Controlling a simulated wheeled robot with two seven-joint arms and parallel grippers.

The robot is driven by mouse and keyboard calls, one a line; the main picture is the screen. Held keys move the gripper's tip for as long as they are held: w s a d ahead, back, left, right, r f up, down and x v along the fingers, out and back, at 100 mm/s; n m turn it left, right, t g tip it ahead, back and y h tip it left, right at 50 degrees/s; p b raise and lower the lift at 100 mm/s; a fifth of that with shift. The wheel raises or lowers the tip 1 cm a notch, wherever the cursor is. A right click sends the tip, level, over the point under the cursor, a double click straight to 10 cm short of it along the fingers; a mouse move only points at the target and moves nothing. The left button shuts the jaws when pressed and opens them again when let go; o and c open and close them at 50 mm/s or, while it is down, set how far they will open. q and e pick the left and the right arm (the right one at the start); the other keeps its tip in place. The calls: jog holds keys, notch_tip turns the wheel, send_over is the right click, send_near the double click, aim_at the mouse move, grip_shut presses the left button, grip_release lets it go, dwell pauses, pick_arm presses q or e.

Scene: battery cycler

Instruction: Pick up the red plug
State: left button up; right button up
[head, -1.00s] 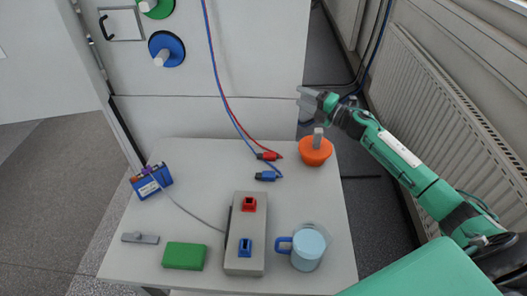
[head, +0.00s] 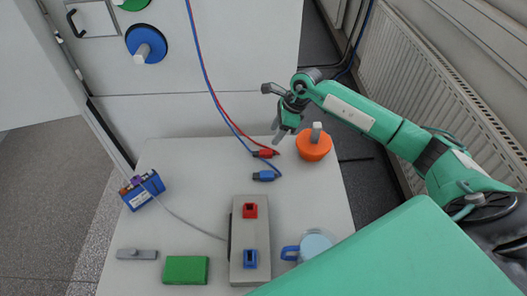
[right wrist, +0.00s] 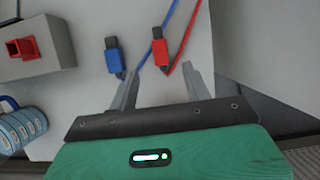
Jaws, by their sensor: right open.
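The red plug (head: 264,153) lies on the table at the end of the red cable, just behind the blue plug (head: 265,175). In the right wrist view the red plug (right wrist: 160,51) shows ahead of the fingers, with the blue plug (right wrist: 115,57) to its left. My right gripper (head: 280,137) is open and empty, and hangs above the table close to the red plug, a little behind and right of it. In the right wrist view its two fingers (right wrist: 163,90) are spread apart, with the red plug beyond the gap. My left gripper is not in view.
An orange round object with a grey knob (head: 313,147) stands close to the right of the plugs.

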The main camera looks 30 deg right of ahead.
send_over(264, 152)
jog(key=d, duration=0.2)
jog(key=f, duration=0.4)
jog(key=shift+s+f+p, duration=0.1)
jog(key=shift+s+p, duration=0.3)
jog(key=p+x, duration=0.2)
jog(key=x, duration=0.2)
jog(key=shift+a+f, duration=0.1)
jog(key=shift+f, duration=0.5)
jog(key=c, duration=1)
